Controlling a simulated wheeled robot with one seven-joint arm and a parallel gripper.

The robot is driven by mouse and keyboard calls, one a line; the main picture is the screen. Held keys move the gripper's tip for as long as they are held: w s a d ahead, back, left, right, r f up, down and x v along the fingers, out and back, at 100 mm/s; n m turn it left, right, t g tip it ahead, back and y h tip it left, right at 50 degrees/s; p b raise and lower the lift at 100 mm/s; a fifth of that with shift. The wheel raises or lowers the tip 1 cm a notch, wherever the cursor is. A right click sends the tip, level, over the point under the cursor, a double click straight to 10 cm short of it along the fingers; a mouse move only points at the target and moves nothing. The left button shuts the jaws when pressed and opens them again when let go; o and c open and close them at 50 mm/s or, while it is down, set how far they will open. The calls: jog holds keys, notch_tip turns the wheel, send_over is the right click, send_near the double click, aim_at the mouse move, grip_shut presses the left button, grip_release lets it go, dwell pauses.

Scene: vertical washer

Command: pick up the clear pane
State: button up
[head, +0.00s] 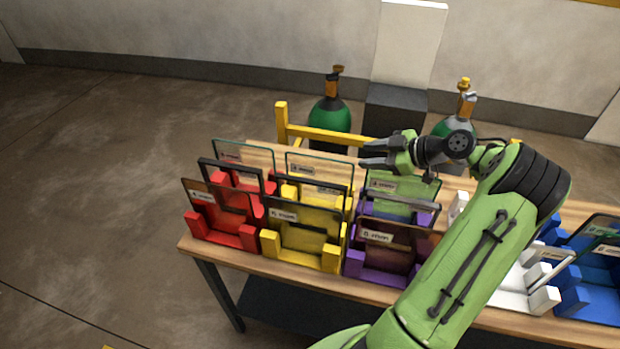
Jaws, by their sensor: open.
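Several see-through panes with thin dark green edges stand upright at the back of the racks. One clear pane (232,160) is behind the red rack (222,236), one clear pane (333,177) is behind the yellow rack (300,256), and a greenish clear pane (402,203) is at the purple rack (381,275). I cannot tell which one the task means. My gripper (363,155) is open and empty, pointing left. It shows just right of the yellow rack's clear pane and above the purple rack's; its height over them is unclear.
A white rack (510,289) and a blue rack (590,300) stand to the right, partly hidden by my arm. Green gas cylinders (330,116) and a yellow rail (310,133) are behind the table.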

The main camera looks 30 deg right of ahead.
send_near(324, 158)
jog(key=x, duration=0.4)
jog(key=p+x, duration=0.1)
jog(key=x, duration=0.4)
jog(key=shift+w+a+f+p, duration=0.15)
jog(key=shift+w+f+p, duration=0.05)
jog(key=shift+p, duration=0.2)
jog(key=shift+s, duration=0.2)
jog(key=shift+c, duration=0.8)
grip_shut()
jog(key=shift+w+r, duration=0.1)
jog(key=shift+r, duration=0.05)
